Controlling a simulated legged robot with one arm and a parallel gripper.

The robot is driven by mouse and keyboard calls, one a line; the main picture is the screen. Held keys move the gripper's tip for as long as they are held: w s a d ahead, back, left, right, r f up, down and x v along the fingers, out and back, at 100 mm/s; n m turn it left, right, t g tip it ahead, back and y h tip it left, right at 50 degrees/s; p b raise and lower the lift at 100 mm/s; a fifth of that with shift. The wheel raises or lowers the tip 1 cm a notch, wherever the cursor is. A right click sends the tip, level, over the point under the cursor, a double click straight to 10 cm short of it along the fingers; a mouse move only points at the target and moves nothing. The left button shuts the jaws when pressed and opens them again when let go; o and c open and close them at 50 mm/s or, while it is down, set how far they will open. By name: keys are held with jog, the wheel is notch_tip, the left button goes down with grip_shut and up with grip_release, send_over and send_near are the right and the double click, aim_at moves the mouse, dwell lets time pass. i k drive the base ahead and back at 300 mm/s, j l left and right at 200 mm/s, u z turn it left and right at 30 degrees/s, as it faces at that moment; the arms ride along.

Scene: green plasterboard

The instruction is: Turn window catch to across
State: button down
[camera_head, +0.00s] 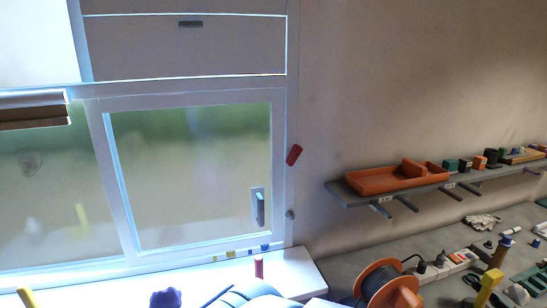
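A red piece (294,155) sits on the white right-hand window frame, tilted with its top leaning right; it looks like a turning catch. A grey handle (258,208) stands upright on a pale plate at the right side of the lower sash. I cannot tell for certain which of the two is the window catch. The window (192,178) looks closed, with frosted panes. No gripper fingers show, so where my gripper is relative to the catch is not visible.
A white sill (285,275) runs below the window, with a small red cylinder (259,266) on it. A grey shelf (345,198) with an orange tray (370,182) is on the right wall. An orange cable reel (384,283) stands on the bench below. The wall around the red piece is clear.

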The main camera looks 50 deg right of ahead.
aim_at(296, 149)
jog(key=k+z, duration=0.1)
jog(key=z, duration=1.4)
